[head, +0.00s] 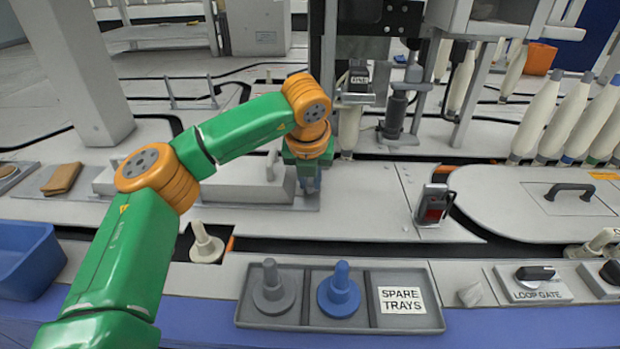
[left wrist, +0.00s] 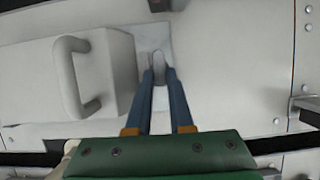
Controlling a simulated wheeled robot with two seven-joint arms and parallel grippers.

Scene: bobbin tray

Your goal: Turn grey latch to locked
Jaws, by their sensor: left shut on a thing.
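My left gripper (head: 309,188) reaches from the left to the pale machine top behind the front tray. In the left wrist view its two blue fingers (left wrist: 158,74) are closed on the grey latch (left wrist: 158,64), a small upright rounded piece on a light grey plate (left wrist: 152,38). In the head view the latch is hidden behind the gripper, and I cannot read any locked or unlocked mark. A pale block with a handle (left wrist: 70,78) stands just left of the latch; it also shows in the head view (head: 235,182). My right gripper is not in view.
A grey tray (head: 340,328) in front holds a grey peg (head: 273,289), a blue peg (head: 339,292) and a "SPARE TRAYS" label. A blue bin (head: 28,258) is at left.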

